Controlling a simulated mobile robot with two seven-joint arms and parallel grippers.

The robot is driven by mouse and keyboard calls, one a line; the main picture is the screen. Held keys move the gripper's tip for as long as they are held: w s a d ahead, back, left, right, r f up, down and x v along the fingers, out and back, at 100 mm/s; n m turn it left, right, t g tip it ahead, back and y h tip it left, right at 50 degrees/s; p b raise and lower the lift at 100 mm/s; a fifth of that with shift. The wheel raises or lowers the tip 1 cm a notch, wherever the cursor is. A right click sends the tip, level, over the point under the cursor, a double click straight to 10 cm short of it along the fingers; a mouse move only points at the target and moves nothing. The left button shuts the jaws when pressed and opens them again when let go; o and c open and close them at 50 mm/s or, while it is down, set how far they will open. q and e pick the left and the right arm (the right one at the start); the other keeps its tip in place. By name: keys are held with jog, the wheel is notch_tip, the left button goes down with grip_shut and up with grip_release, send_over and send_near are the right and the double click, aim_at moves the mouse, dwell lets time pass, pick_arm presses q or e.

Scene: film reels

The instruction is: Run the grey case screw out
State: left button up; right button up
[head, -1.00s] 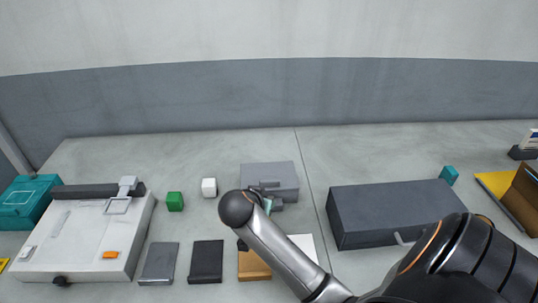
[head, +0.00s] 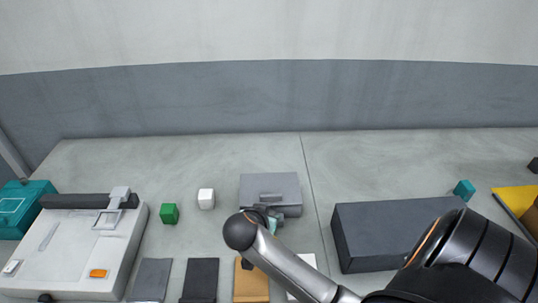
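The grey case (head: 284,184) sits on the grey floor or bench surface near the middle of the head view, with a raised handle-like bar on its top. My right arm comes in from the right, and its wrist is in front of the case. My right gripper (head: 268,218) is at the front of the case, mostly hidden behind the wrist. I cannot tell whether its fingers are open, or whether they touch the case. The case screw cannot be made out. My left gripper is out of view.
White (head: 206,198) and green (head: 169,213) cubes stand left of the case, beside a pale machine (head: 75,245). Grey (head: 152,279), black (head: 200,279) and tan (head: 251,285) slabs lie in front. A dark box (head: 385,225) stands right. The surface behind is clear.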

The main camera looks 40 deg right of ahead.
jog(key=shift+d+f, duration=0.1)
jog(key=shift+f, duration=0.05)
grip_shut()
dwell(0.4)
